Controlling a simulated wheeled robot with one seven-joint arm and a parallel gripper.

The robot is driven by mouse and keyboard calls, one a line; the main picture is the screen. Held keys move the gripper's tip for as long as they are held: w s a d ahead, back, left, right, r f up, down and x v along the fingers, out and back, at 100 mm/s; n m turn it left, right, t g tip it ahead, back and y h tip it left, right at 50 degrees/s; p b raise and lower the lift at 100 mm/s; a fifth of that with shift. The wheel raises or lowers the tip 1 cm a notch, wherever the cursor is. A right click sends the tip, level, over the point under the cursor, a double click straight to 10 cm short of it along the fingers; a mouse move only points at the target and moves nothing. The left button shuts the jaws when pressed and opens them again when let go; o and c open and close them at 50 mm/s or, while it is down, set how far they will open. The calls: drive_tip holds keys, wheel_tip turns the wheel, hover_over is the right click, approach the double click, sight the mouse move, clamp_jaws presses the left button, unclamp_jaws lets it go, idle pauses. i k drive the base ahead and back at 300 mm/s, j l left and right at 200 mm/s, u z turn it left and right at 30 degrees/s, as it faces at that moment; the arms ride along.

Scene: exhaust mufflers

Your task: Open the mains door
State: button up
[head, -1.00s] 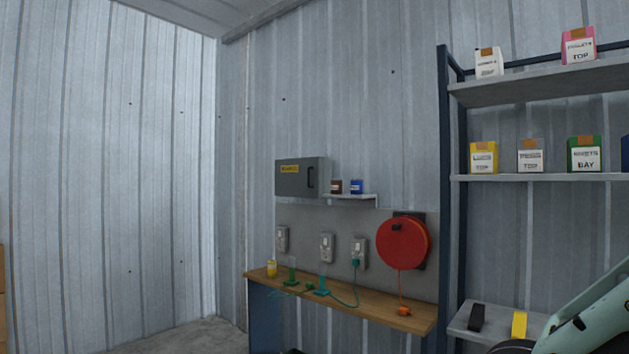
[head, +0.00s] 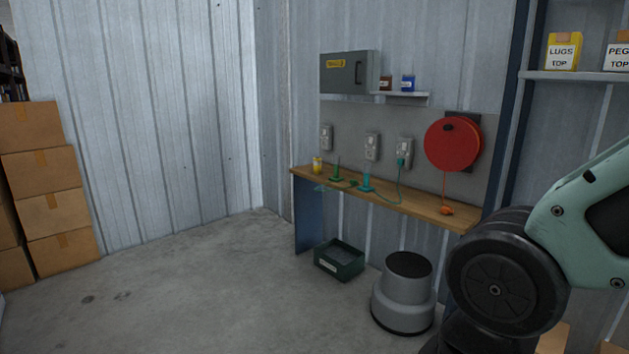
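A grey wall box (head: 345,72) with a yellow label and a dark handle on the right of its front hangs on the back wall, above the bench. Its door looks shut. It is the likely mains box, but the label is too small to read. My gripper is out of view; only part of my arm shows at the right edge, well apart from the box.
A wooden bench (head: 415,207) stands below, with sockets, plugs and a red cable reel (head: 452,145) on the panel above. A grey step stool (head: 404,292) and a dark green crate (head: 339,259) are on the floor. Boxes (head: 45,185) stack at left. Floor between is clear.

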sight(348, 72)
drive_tip(key=i+j+u, duration=0.1)
drive_tip(key=i+u, duration=0.35)
drive_tip(key=i, duration=1.4)
drive_tip(key=i+j+z, duration=0.1)
drive_tip(key=i+z, duration=0.2)
drive_tip(key=i, duration=0.25)
drive_tip(key=i+j+z, duration=0.3)
drive_tip(key=i, duration=0.25)
drive_tip(key=i+j+z, duration=0.25)
drive_tip(key=i, duration=0.25)
